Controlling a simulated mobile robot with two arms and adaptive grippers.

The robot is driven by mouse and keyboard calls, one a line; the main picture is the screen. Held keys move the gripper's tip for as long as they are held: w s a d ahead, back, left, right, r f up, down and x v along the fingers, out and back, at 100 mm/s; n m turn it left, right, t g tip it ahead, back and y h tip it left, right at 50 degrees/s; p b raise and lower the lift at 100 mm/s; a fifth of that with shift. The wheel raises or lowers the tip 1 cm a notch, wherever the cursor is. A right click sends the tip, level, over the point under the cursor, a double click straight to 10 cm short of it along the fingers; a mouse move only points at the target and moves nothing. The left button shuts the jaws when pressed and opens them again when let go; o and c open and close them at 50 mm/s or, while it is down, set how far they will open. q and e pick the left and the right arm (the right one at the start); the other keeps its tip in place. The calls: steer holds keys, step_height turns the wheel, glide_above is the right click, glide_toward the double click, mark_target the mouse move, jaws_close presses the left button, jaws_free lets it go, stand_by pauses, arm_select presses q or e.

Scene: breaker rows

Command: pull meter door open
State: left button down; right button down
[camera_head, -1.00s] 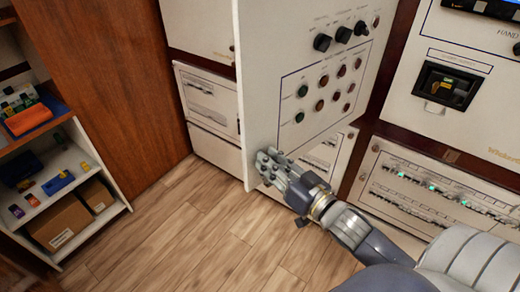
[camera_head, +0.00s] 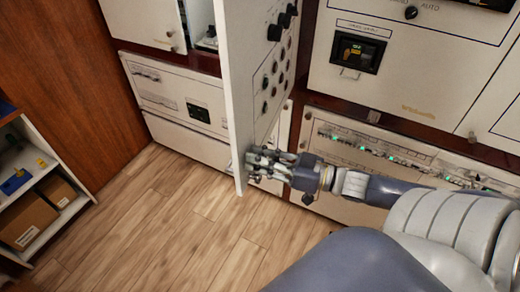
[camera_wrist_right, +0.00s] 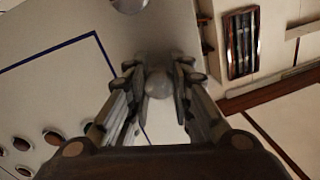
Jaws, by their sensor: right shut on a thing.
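The meter door (camera_head: 237,110) is a white panel with black knobs and rows of round buttons on its face. It stands swung out from the cabinet, seen almost edge-on in the head view. My right gripper (camera_head: 256,168) is at the door's lower free edge. In the right wrist view, my right gripper (camera_wrist_right: 157,85) is shut on a round pale knob (camera_wrist_right: 158,88) on the door's face, next to the blue line (camera_wrist_right: 60,50) there. My left gripper is not in view.
White cabinets (camera_head: 165,85) stand behind the door. Breaker rows with green lights (camera_head: 390,155) lie to the right, behind my right arm. A shelf with cardboard boxes (camera_head: 28,218) stands at the left. The wooden floor (camera_head: 170,220) between shelf and door is clear.

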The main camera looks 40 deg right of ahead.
steer(key=shift+a, duration=0.1)
steer(key=c, duration=1.4)
jaws_free()
steer(key=shift+o, duration=0.2)
steer(key=v, duration=1.2)
steer(key=shift+w+f, duration=0.1)
